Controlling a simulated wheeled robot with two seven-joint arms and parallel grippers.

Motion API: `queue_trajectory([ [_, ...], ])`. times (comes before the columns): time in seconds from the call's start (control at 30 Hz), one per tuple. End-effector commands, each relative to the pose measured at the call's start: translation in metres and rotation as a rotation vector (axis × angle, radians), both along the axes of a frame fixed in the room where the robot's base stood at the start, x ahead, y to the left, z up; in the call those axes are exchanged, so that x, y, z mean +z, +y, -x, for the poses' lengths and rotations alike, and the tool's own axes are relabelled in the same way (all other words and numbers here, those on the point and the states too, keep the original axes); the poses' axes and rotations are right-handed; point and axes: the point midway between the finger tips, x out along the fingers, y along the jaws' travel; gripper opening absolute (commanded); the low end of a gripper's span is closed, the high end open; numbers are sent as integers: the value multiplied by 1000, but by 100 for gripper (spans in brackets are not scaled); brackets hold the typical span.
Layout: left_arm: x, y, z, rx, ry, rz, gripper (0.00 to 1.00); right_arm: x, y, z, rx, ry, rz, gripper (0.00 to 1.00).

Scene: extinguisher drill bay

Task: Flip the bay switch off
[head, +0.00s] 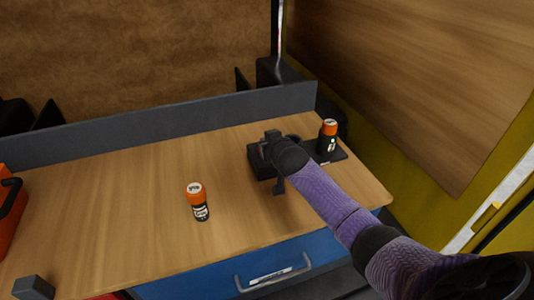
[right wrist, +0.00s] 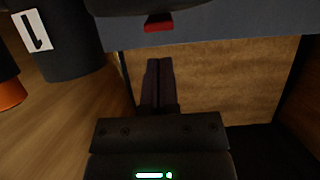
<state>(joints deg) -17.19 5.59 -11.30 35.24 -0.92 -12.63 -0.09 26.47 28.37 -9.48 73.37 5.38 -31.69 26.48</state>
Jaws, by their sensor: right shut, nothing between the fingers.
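A dark switch box (head: 258,166) sits on the wooden bench in the head view, partly hidden by my right gripper (head: 267,150). In the right wrist view a small red piece (right wrist: 158,22), which looks like the switch's lever, shows at the top against a dark body. My right gripper (right wrist: 158,72) is shut and empty. Its fingertips are just below the red piece in that picture, and I see no clear contact. I cannot tell which way the switch is set. My left gripper is not in view.
An orange-capped black bottle (head: 329,141) stands in a dark holder (head: 341,154) right of my gripper. Another bottle (head: 197,203) stands on the open bench (head: 130,210). A grey ledge (head: 170,125) runs behind. An orange case (head: 8,215) and grey block (head: 33,288) are left.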

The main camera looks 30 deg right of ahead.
Motion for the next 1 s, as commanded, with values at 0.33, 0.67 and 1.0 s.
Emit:
queue_trajectory([
  [0.33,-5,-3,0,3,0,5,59,-18,1,3,0,0,-1,0],
  [0.67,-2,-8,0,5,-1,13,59,-28,2,7,-1,2,-2,0],
  [1.0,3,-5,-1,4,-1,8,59,-23,2,7,-1,3,-3,0],
])
